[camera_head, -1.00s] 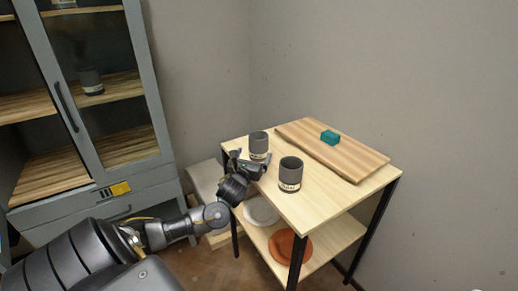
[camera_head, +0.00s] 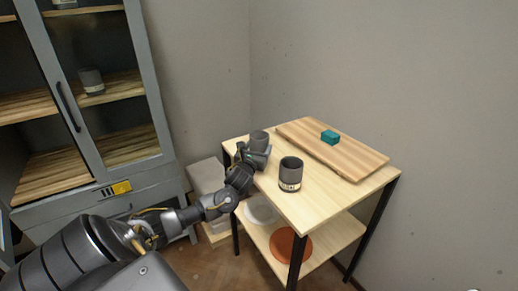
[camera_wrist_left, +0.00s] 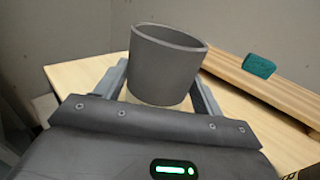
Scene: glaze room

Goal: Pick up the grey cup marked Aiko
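A dark grey cup (camera_head: 258,139) stands upright near the far left corner of the small wooden table (camera_head: 318,209). My left gripper (camera_head: 253,158) is at this cup. In the left wrist view the cup (camera_wrist_left: 165,68) stands between the two fingers, which look open with a slight gap beside it. Its label is hidden from both views. A second dark grey cup (camera_head: 290,172) stands nearer on the same table, right of my gripper. Its pale label band is too small to read surely. My right gripper is not in view.
A wooden board (camera_head: 352,162) with a teal block (camera_head: 329,137) lies along the table's back edge. The lower shelf holds a white plate (camera_head: 262,211) and an orange plate (camera_head: 290,246). A grey cabinet (camera_head: 150,98) at left holds another dark cup (camera_head: 91,81) behind glass.

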